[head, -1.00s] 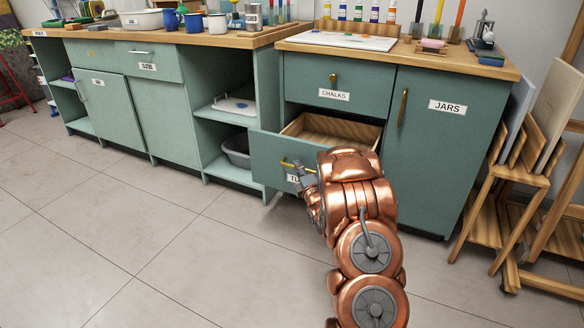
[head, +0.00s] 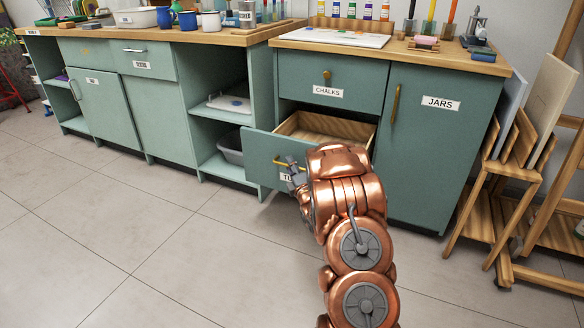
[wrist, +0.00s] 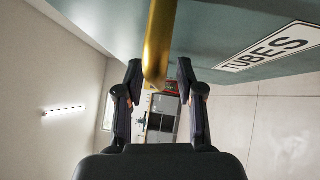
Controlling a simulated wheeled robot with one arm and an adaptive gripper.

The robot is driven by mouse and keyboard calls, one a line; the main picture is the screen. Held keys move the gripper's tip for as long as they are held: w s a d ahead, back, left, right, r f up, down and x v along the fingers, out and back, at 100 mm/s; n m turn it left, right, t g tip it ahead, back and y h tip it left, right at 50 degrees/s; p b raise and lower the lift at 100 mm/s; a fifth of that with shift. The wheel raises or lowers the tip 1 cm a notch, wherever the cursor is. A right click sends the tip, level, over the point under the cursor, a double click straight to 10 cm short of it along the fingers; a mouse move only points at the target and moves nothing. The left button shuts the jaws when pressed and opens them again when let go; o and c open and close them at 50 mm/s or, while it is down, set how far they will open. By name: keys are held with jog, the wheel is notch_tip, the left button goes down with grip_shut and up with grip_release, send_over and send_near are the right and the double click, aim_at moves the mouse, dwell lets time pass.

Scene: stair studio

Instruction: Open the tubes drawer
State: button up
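The tubes drawer (head: 264,158) is the lower drawer under the chalks drawer, with a teal front. It stands pulled out, and its bare wooden inside (head: 330,128) shows. Its brass handle (head: 284,164) is on the front and also shows in the wrist view (wrist: 160,45), with the TUBES label (wrist: 268,46) to its right. My gripper (head: 297,180) is at the drawer front by the handle. In the wrist view my gripper (wrist: 160,75) has its fingers apart, one on each side of the handle's end, with gaps visible. My arm hides part of the drawer front.
The chalks drawer (head: 312,73) above is shut. The jars door (head: 433,140) to the right is shut. An open shelf with a grey bin (head: 231,147) is to the left. Wooden racks (head: 505,190) stand at the right. The tiled floor (head: 150,230) in front is clear.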

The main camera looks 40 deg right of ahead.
jog(key=v, duration=1.2)
dwell(0.5)
jog(key=shift+r, duration=0.1)
dwell(0.4)
